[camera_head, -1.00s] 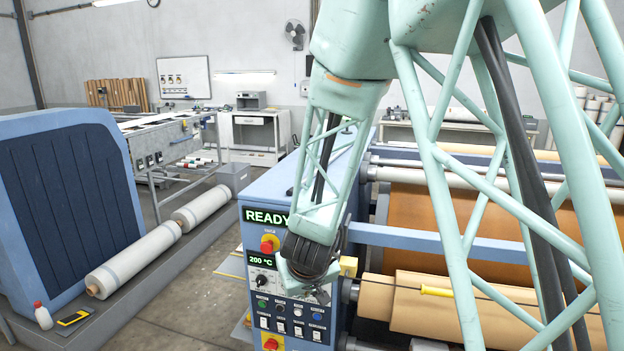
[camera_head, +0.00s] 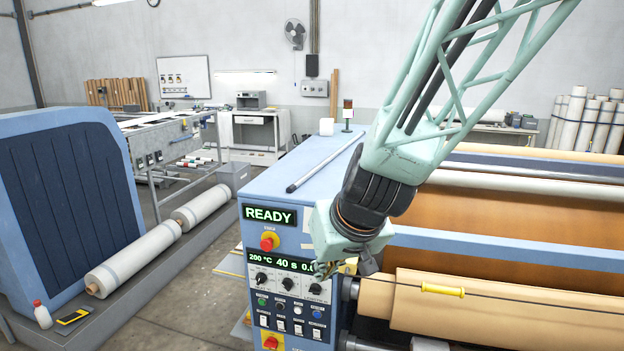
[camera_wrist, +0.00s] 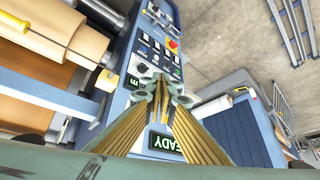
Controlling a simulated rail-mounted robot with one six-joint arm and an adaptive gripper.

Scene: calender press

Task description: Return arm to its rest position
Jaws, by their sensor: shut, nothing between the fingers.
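My pale green lattice arm reaches in from the top right in the head view, with its dark wrist joint low over the press. My gripper (camera_head: 322,271) is in front of the control panel (camera_head: 288,282), near its knobs, mostly hidden behind the wrist housing. In the wrist view my gripper (camera_wrist: 172,88) shows brass-coloured fingers that come together over the panel side. It is shut and holds nothing. I cannot tell the exact gap between fingers and panel. The panel display reads READY (camera_head: 269,215).
The calender press has a blue beam (camera_head: 500,251) and a tan roll (camera_head: 480,305) with a yellow-handled tool (camera_head: 443,290) on it. A grey rod (camera_head: 325,168) lies on the blue housing. A blue machine (camera_head: 70,210) stands left. Open floor (camera_head: 195,295) lies between.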

